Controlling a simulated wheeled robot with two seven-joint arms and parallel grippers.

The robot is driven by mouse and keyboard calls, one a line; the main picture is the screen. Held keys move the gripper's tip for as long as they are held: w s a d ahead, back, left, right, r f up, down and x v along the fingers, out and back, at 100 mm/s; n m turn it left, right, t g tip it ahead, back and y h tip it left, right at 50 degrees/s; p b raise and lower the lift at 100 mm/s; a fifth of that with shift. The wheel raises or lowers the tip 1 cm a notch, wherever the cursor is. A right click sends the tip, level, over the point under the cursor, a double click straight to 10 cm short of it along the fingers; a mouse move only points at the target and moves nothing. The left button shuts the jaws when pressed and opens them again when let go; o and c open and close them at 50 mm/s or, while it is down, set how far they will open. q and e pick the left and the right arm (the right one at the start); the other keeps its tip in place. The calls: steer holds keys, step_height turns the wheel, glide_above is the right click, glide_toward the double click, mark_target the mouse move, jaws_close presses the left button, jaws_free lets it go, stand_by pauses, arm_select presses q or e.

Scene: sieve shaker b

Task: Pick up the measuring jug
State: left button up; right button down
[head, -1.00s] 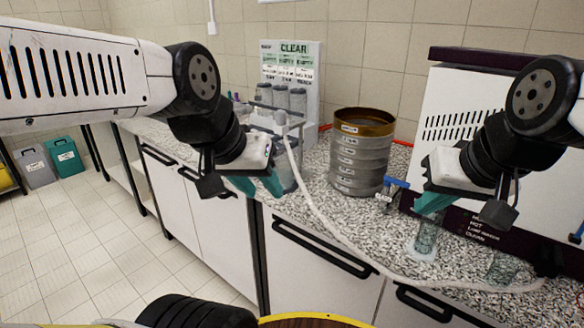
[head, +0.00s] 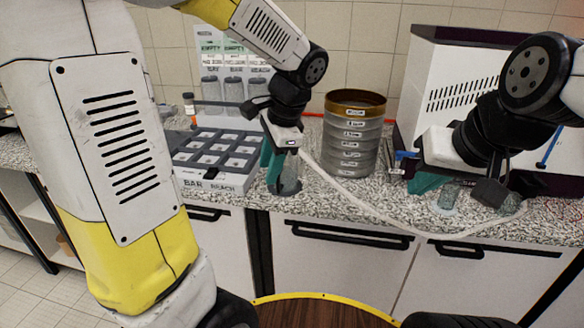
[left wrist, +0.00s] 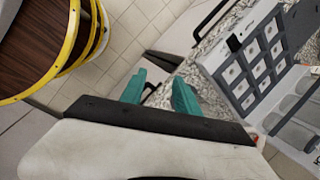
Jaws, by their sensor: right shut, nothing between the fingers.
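A clear vessel (head: 291,176), which may be the measuring jug, stands on the counter near its front edge in the head view. My left gripper (head: 274,172) is just above and beside it, fingers pointing down and partly covering it. I cannot tell whether they touch. In the left wrist view the teal fingers of my left gripper (left wrist: 159,92) stand apart, with no vessel clear between them. My right gripper (head: 420,182) is shut and empty at the right. A clear glass vessel (head: 447,197) stands on the counter beside it.
A sieve stack (head: 352,140) stands right of my left gripper. A pale hose (head: 385,212) runs across the counter (head: 545,224). A compartment tray (head: 207,183) lies left, with a display board and grey cylinders behind. A white machine (head: 450,70) stands at the back right.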

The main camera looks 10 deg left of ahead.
mark_target(283, 175)
arm_select(q)
steer(key=w+d+f+m+y, duration=0.5)
steer(key=w+f+m, duration=0.2)
steer(key=w+m, duration=0.25)
steer(key=shift+n+t, duration=0.25)
steer(key=shift+t, duration=0.15)
steer(key=x, duration=0.8)
steer(key=w+x, duration=0.1)
steer(key=x, duration=0.3)
steer(key=shift+w+a, duration=0.1)
steer(key=shift+r, duration=0.1)
jaws_close()
